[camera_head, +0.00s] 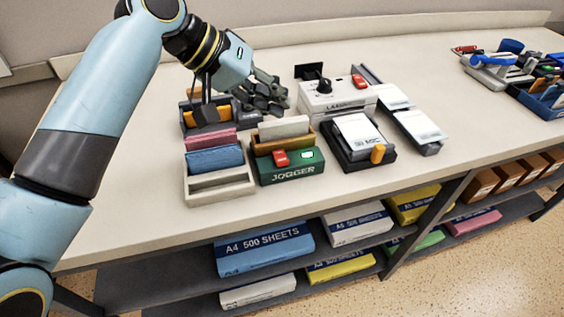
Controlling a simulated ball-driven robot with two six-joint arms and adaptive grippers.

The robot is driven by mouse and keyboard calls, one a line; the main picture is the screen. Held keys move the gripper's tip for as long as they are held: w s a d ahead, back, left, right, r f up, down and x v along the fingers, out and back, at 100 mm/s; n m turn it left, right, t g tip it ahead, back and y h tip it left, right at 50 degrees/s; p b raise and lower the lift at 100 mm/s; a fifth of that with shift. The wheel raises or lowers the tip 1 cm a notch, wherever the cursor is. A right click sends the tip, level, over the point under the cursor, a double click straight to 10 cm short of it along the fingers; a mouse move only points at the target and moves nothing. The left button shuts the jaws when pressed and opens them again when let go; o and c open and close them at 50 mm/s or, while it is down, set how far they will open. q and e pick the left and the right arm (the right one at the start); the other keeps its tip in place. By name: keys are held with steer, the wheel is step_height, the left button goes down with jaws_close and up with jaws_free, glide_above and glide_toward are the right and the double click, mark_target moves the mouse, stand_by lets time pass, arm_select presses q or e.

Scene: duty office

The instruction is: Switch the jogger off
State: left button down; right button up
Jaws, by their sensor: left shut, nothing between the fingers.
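The jogger (291,175) is a green box on the bench with a white JOGGER label on its front. A red rocker switch (281,158) sits at the left of its face, and a bright white-green lamp (307,154) sits to the right of it. A brown tray with pale paper stands at its back. My left gripper (268,103) is shut and empty, above the bench behind the jogger and apart from the switch. My right gripper does not show.
Left of the jogger is a pale tray (222,187) with blue and pink stacks. Right of it are a white laminator (330,101) with a red switch and a black-based device (350,158) with an orange knob. Paper packs (263,251) lie on the shelves below.

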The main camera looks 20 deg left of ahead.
arm_select(q)
steer(key=b, duration=0.6)
glide_above(279, 157)
steer(key=f, duration=0.6)
steer(key=shift+w+a+f, duration=0.1)
steer(key=shift+w, duration=0.1)
steer(key=shift+s+f, duration=0.1)
steer(key=shift+f, duration=0.6)
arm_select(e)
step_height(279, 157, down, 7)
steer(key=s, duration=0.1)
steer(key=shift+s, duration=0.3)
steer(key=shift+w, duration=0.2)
arm_select(q)
steer(key=shift+f, duration=0.4)
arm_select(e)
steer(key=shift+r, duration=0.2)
arm_select(q)
steer(key=shift+s+f, duration=0.1)
steer(key=shift+f, duration=0.25)
